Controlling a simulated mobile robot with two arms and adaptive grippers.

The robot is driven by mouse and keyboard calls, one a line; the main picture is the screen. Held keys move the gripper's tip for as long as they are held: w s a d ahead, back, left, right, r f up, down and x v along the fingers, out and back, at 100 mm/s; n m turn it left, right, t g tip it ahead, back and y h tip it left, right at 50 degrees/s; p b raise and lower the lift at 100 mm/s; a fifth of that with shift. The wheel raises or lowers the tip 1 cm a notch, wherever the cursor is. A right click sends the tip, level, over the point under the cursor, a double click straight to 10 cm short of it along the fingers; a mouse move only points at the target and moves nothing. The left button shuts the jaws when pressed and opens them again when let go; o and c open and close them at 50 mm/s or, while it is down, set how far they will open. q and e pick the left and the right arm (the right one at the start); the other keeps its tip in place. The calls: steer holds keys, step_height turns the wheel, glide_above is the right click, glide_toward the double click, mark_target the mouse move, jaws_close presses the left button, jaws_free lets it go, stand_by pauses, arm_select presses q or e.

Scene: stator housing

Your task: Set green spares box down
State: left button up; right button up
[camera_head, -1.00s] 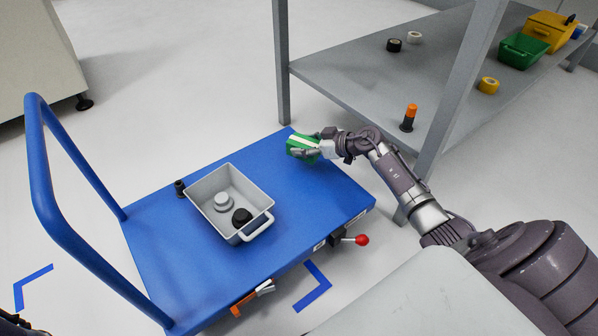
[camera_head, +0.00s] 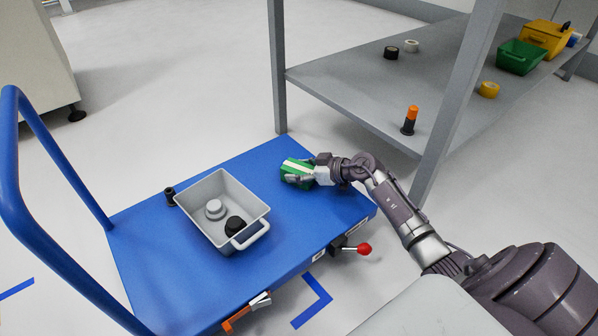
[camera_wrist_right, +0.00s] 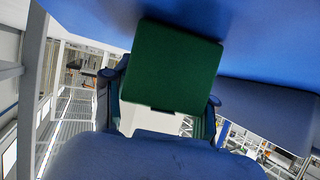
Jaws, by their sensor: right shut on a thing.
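The green spares box (camera_head: 296,171), with a pale stripe on top, is held in my right gripper (camera_head: 304,176) over the far right part of the blue cart deck (camera_head: 320,210). My right gripper is shut on it. In the right wrist view the box (camera_wrist_right: 172,68) fills the middle, between the fingers, with the blue deck (camera_wrist_right: 260,40) close against it. I cannot tell whether the box touches the deck. My left gripper is out of view.
A grey bin (camera_head: 218,248) with a white and a black part inside stands mid-deck. A small black cylinder (camera_head: 170,196) stands beside it. The blue handle (camera_head: 12,170) rises at the left. A grey shelf (camera_head: 390,95) holds tape rolls, an orange-topped bottle and bins.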

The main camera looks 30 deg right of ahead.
steer(key=o, duration=1.2)
steer(key=shift+f, duration=0.1)
steer(key=shift+o, duration=0.2)
